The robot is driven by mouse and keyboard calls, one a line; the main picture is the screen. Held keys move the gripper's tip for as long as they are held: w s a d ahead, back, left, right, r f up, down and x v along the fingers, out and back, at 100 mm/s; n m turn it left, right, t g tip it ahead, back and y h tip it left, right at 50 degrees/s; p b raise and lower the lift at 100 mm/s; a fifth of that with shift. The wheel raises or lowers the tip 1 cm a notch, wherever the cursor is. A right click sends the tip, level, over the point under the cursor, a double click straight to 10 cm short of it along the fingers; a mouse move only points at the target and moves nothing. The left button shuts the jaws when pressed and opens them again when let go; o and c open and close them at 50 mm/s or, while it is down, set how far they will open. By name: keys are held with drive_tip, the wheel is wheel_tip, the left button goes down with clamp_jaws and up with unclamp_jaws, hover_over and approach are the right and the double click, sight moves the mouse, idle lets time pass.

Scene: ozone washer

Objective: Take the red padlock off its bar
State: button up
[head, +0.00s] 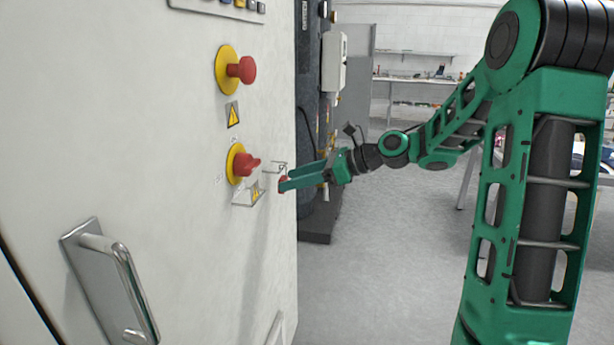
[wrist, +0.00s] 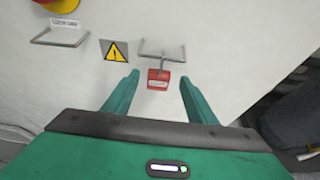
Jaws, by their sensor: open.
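The red padlock (wrist: 158,80) hangs by its shackle from a thin metal bar (wrist: 162,54) on the white cabinet face in the wrist view. My gripper (wrist: 155,85) is open, with one green finger on each side of the padlock and a gap to it on both sides.
A second, empty bar (wrist: 60,38) and a yellow warning sign (wrist: 115,50) are left of the padlock. Open floor lies to the right.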

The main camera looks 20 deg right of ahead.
sight(287, 179)
drive_tip(key=shift+x, duration=1.6)
drive_tip(key=shift+c, duration=0.7)
drive_tip(key=c, duration=1)
drive_tip(key=shift+c, duration=0.2)
drive_tip(key=shift+r, duration=0.15)
drive_tip(key=shift+w+r, duration=0.1)
drive_tip(key=shift+r, duration=0.7)
